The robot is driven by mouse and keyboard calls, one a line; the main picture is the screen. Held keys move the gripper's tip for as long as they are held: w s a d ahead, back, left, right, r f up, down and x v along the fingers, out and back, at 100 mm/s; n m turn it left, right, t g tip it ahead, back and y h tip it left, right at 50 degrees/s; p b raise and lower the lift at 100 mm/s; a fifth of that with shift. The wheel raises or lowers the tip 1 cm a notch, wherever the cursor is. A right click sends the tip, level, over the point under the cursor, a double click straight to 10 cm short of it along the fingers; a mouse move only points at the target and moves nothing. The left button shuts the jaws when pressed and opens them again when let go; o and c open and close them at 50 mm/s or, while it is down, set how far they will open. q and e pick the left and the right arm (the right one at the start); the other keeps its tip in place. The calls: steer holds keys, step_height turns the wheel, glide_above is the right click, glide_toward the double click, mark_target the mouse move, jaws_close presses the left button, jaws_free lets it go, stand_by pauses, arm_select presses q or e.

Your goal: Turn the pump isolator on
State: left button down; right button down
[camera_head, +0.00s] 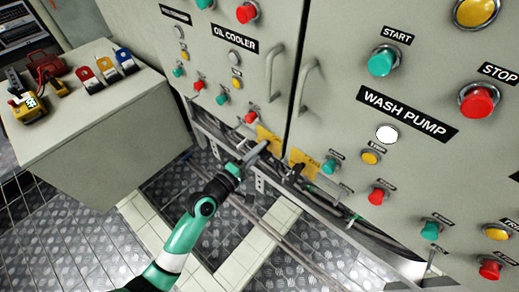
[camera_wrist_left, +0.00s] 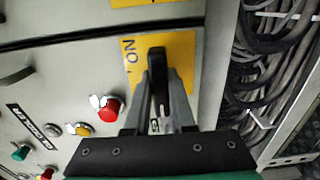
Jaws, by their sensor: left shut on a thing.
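My left gripper (camera_head: 260,148) is at a yellow isolator plate (camera_head: 269,137) low on the oil cooler cabinet. In the left wrist view its fingers (camera_wrist_left: 158,85) are shut on a black isolator handle (camera_wrist_left: 157,66) in front of the yellow plate (camera_wrist_left: 182,47). The word ON shows on the plate's left part in that view; other lettering is partly hidden by the fingers. A second yellow isolator plate (camera_head: 304,162) is on the wash pump cabinet (camera_head: 340,100), to the right of my gripper. My right gripper is not in view.
A red button (camera_head: 251,118) sits close to the gripped handle. Cables (camera_head: 350,218) run below the cabinets, and a cable bundle (camera_wrist_left: 265,75) is beside the plate. A grey box (camera_head: 105,125) with coloured padlocks stands at left. The metal floor (camera_head: 90,240) is clear.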

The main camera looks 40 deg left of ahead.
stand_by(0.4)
arm_select(q)
steer(key=m+b, duration=0.1)
steer(key=m, duration=0.3)
steer(key=shift+f+m+b, duration=0.1)
steer(key=shift+m+b, duration=0.2)
steer(key=shift+b, duration=0.1)
steer(key=m+b, duration=0.1)
steer(key=m, duration=0.3)
steer(key=shift+m+b, duration=0.3)
steer(key=shift+b, duration=0.05)
steer(key=m+b, duration=0.1)
steer(key=m, duration=0.3)
steer(key=shift+m+b, duration=0.3)
steer(key=shift+b, duration=0.05)
steer(key=shift+m+b, duration=0.7)
steer(key=shift+m, duration=1.4)
steer(key=c, duration=0.8)
jaws_free()
steer(key=shift+o, duration=0.2)
